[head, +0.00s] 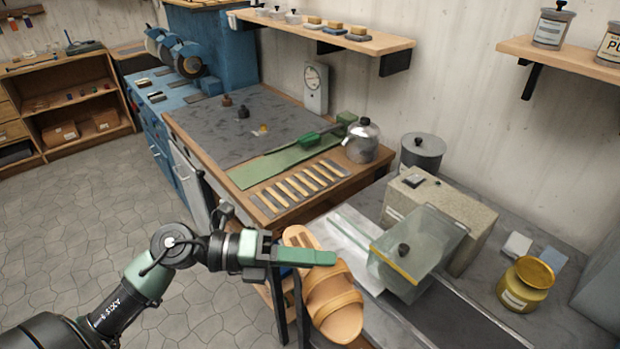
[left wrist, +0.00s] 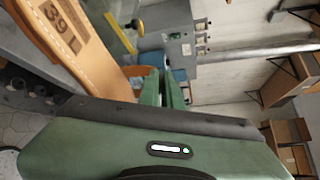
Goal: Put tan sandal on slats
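The tan sandal (head: 336,303), with two wide straps, is in the lower middle of the head view. It seems to hang in the air in front of the bench edges. My left gripper (head: 318,257) lies across it between heel and straps, and appears shut on it; the lower finger is hidden. In the left wrist view the sandal's insole (left wrist: 72,38), marked 39 L, stands beside my left gripper (left wrist: 163,88). The slats (head: 299,188) are a row of several light and dark strips on the wooden bench, farther back. My right gripper is not in view.
A green mat (head: 265,170) with a green-handled tool and a metal kettle-like pot (head: 362,142) lie behind the slats. To the right are a clear-hooded machine (head: 418,250) and a yellow jar (head: 525,285). A shelf (head: 330,38) hangs above. The slats look bare.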

